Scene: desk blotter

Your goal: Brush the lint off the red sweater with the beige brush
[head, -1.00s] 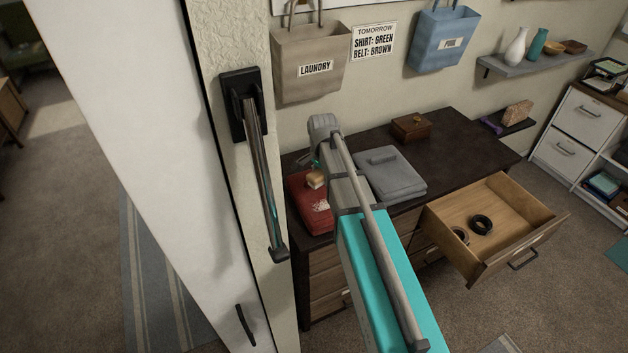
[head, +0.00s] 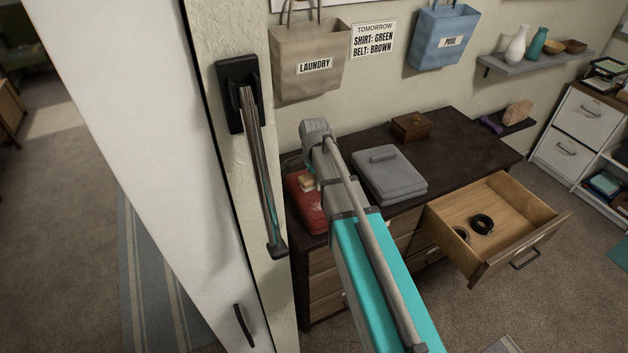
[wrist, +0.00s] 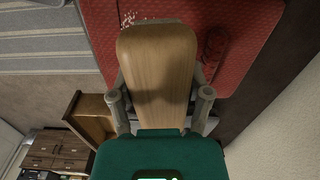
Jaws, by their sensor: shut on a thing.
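The red sweater (head: 303,205) lies folded on the left end of the dark dresser top; it also fills the upper part of the wrist view (wrist: 240,30). The beige brush (head: 306,184) is at the sweater, and its wooden back (wrist: 158,65) faces the wrist camera. My gripper (wrist: 160,97) is shut on the brush, one finger on each side. White lint specks (wrist: 128,18) show on the sweater at the brush's upper left edge in the wrist view. The brush hides part of the sweater, and I cannot tell if the bristles touch it.
A folded grey garment (head: 389,175) lies right of my arm. A wooden box (head: 411,126) stands behind it. An open drawer (head: 500,225) holding dark coils juts from the dresser front. A door handle (head: 262,170) and wall edge stand close on the left.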

